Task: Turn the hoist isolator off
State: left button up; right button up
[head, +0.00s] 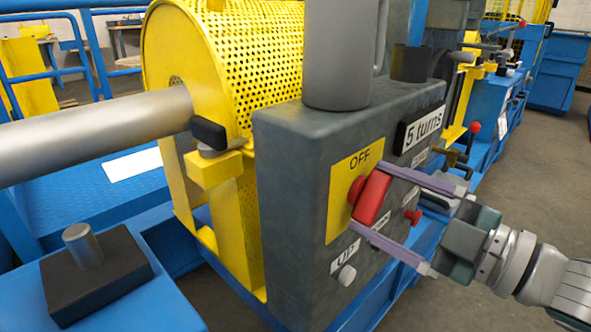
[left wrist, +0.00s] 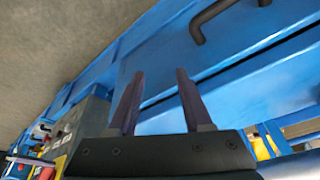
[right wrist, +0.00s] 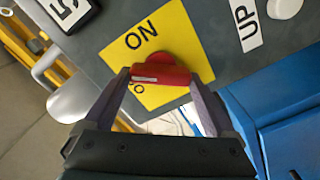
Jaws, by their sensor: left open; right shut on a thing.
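The red isolator handle (head: 372,198) is mounted on a yellow plate (head: 340,212) on the front of the dark grey box. "OFF" shows near the plate's top in the head view, and the handle sits tilted below it. In the right wrist view the handle (right wrist: 160,70) lies in front of the yellow plate (right wrist: 190,35), with "ON" readable and the other word mostly hidden. My right gripper (head: 378,198) is shut on the handle, one finger at each side. My left gripper (left wrist: 157,85) is open and empty, away from the box, facing blue metalwork.
The grey box (head: 290,160) also bears a "5 turns" label (head: 421,130), an "UP" label (head: 345,256) with a pale knob (head: 347,275), and a small red knob (head: 412,216). A yellow perforated guard (head: 230,60) and steel shaft (head: 90,135) stand left.

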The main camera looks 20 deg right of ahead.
jog(key=n, duration=0.4)
jog(key=shift+f, duration=0.1)
jog(key=shift+n+b, duration=0.3)
jog(key=shift+n, duration=1.6)
jog(key=o, duration=1.1)
jog(key=shift+c, duration=0.2)
jog(key=shift+s, duration=0.1)
jog(key=p+v, duration=0.1)
jog(key=v, duration=0.8)
jog(key=shift+s, duration=0.4)
